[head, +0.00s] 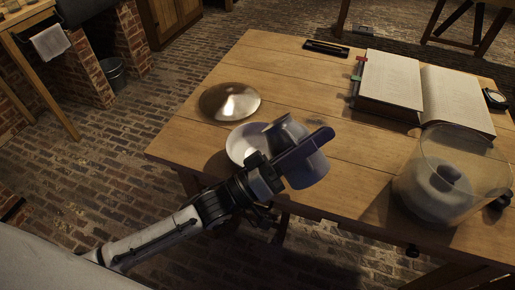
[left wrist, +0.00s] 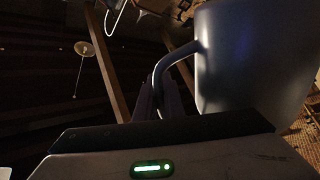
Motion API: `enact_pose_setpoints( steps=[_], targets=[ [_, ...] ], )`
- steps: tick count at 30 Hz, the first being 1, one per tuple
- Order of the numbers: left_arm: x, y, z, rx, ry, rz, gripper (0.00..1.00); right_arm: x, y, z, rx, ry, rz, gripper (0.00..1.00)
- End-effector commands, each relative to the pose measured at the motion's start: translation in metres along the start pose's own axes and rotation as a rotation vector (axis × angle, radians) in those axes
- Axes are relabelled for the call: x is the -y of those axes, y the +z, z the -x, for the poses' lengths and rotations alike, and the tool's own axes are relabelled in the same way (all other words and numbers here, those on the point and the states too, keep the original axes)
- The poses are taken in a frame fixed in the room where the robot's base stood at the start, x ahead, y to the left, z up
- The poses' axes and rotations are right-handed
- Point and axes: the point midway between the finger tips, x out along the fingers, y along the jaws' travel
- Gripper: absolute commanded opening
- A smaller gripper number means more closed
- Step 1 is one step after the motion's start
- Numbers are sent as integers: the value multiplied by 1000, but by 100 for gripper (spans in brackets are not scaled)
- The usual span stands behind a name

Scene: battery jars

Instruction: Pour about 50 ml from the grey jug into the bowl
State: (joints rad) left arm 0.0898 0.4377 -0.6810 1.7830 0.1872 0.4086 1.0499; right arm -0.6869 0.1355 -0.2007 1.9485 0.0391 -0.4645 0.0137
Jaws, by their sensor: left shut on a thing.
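The grey jug (head: 312,170) is held above the table's front edge, partly hidden by my left gripper (head: 298,152). The gripper is shut on the jug's handle. In the left wrist view the jug (left wrist: 255,60) fills the right side, with its curved handle (left wrist: 168,62) at the fingers (left wrist: 165,100). The white bowl (head: 238,146) stands on the table just left of the jug; the gripper and jug cover its right part. How far the jug is tilted, its contents and any stream cannot be told. My right gripper is out of view.
A shiny metal dish (head: 230,101) lies behind the bowl. A large glass jar (head: 455,180) stands at the right. An open book (head: 392,82), a dark pen tray (head: 326,48) and a small dial (head: 495,99) lie farther back. The wooden table (head: 330,110) is clear in its middle.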

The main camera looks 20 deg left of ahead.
Motion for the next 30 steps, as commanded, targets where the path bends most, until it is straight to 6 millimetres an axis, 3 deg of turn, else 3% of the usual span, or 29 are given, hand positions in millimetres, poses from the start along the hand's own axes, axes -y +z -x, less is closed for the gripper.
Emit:
enact_pose_setpoints(
  steps=[3,9,19,30],
  targets=[
    [9,1,5,-45,9,66,0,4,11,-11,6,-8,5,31],
    [0,-21,1,-110,12,179,0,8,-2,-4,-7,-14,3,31],
    [9,-36,6,-195,18,324,0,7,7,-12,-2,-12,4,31],
    [13,-56,8,-236,26,394,0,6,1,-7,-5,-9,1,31]
  ],
)
